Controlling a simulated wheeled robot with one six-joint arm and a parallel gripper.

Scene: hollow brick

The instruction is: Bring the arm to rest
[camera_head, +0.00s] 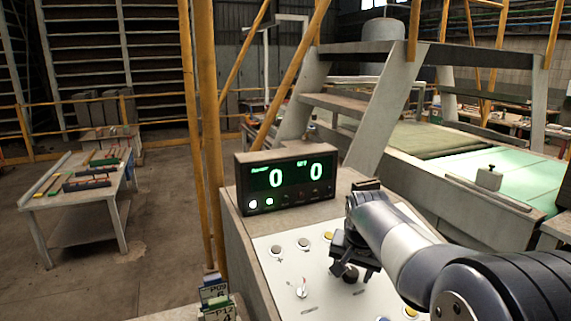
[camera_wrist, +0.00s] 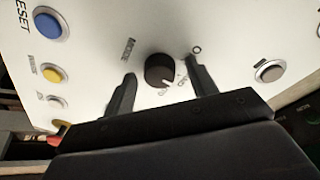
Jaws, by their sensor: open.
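My gripper (camera_head: 357,262) is over the white control panel (camera_head: 275,262) on the console in the head view. In the wrist view my gripper (camera_wrist: 160,75) is open, with one finger on each side of a black rotary knob (camera_wrist: 160,71). I cannot tell whether the fingers touch the knob or how far down they reach. The knob also shows below the gripper in the head view (camera_head: 350,274). My arm (camera_head: 400,245) comes in from the lower right.
A display box (camera_head: 285,180) reading 0 and 0 stands behind the panel. Buttons, among them a blue one (camera_wrist: 48,23) and a yellow one (camera_wrist: 52,73), sit around the knob. A selector switch (camera_head: 301,288) is to the left. Yellow posts (camera_head: 208,130) rise beyond the console.

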